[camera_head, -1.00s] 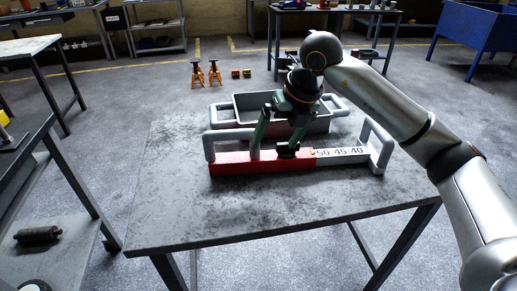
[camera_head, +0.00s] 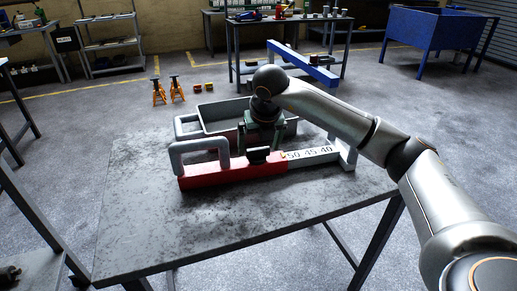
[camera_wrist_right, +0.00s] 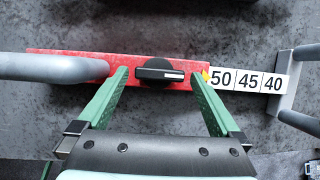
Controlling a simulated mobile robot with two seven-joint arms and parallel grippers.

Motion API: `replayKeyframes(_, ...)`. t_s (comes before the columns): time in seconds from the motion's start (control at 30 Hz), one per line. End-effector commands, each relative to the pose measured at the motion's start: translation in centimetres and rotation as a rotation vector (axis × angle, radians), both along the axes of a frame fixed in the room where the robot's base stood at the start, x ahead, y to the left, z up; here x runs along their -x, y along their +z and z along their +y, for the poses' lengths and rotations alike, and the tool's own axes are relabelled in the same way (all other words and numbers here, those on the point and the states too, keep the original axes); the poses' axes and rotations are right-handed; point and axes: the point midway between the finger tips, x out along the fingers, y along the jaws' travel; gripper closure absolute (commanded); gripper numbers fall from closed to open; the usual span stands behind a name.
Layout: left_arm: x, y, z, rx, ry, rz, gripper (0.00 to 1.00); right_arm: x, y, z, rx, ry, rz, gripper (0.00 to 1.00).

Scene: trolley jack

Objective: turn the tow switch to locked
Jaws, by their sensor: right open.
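The tow switch is a black rotary knob with a white line on its grip (camera_wrist_right: 160,72), set on a red bar (camera_wrist_right: 70,66). Its white line points right, towards the scale. In the head view the knob (camera_head: 258,155) shows on top of the red bar (camera_head: 215,177), just under my right gripper (camera_head: 262,143). In the right wrist view my right gripper (camera_wrist_right: 160,77) is open, with one green finger on each side of the knob. Gaps show between fingers and knob; contact is not visible. My left gripper is out of view.
A white scale marked 50, 45, 40 (camera_wrist_right: 246,80) continues the bar to the right. Grey handles rise at the left (camera_head: 195,146) and right (camera_head: 349,150) ends. A grey tray (camera_head: 215,116) stands behind. The front of the table (camera_head: 210,225) is clear.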

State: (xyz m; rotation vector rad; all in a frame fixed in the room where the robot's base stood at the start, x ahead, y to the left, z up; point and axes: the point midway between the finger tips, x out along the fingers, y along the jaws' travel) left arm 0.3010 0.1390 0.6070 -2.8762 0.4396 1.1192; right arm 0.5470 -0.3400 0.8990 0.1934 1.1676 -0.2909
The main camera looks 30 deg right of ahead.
Motion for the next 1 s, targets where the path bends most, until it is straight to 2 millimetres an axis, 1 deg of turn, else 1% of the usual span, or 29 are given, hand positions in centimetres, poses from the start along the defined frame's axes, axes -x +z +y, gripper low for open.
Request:
replayKeyframes(0.03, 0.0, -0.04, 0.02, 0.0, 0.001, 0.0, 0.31, -0.17, -0.47, -0.05, -0.001, -0.001, 0.001, 0.0)
replayKeyframes(0.13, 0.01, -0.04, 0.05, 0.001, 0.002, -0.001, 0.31, -0.34, -0.88, -0.1, -0.001, 0.0, 0.0, 0.0)
replayKeyframes(0.4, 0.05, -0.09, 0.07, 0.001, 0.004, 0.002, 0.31, -0.4, -1.01, -0.12, -0.001, 0.0, 0.0, 0.0)
replayKeyframes(0.43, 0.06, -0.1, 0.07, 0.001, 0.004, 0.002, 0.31, -0.4, -1.01, -0.12, -0.001, 0.0, 0.0, 0.01)
replayKeyframes(1.0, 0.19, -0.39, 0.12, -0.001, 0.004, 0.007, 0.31, -0.39, -0.97, -0.11, -0.001, 0.0, 0.0, 0.65)
